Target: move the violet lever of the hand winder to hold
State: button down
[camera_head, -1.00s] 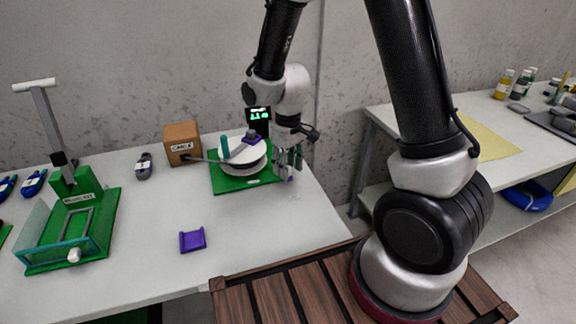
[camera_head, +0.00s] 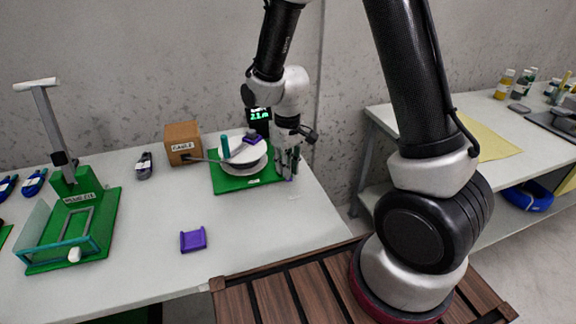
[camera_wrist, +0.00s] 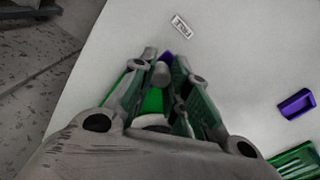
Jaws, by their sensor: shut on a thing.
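The hand winder has a green base (camera_head: 228,183), a white reel (camera_head: 243,152) with a violet part on top, and a teal upright handle (camera_head: 225,146). The violet lever (camera_head: 290,178) is at the right edge of the base, mostly hidden by my fingers. In the wrist view a bit of the violet lever (camera_wrist: 168,57) shows at my fingertips. My gripper (camera_head: 289,172) points down there and is shut on the lever. In the wrist view its fingers (camera_wrist: 164,64) flank a grey rounded piece. The lever's exact setting is hidden.
A small white label plate (camera_wrist: 182,26) lies on the table beyond my fingertips, its text unreadable. A violet holder (camera_head: 193,240) and a green frame device (camera_head: 75,225) are to the left.

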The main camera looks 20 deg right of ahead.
jog(key=m, duration=0.2)
jog(key=a+m, duration=0.1)
jog(key=w+a+m, duration=0.1)
jog(key=m, duration=0.1)
jog(key=shift+a+m, duration=0.25)
jog(key=shift+m, duration=0.05)
jog(key=m, duration=0.1)
jog(key=w+a+m, duration=0.1)
jog(key=m, duration=0.1)
jog(key=shift+a, duration=0.15)
jog(key=shift+w+a+m, duration=0.2)
jog(key=shift+w+m, duration=0.05)
jog(key=shift+m, duration=0.55)
jog(key=shift+w+a+m, duration=0.15)
jog(key=shift+w+m, duration=0.1)
jog(key=shift+m, duration=0.55)
jog(key=c, duration=1.3)
grip_release()
jog(key=shift+r, duration=0.1)
jog(key=shift+r, duration=3.9)
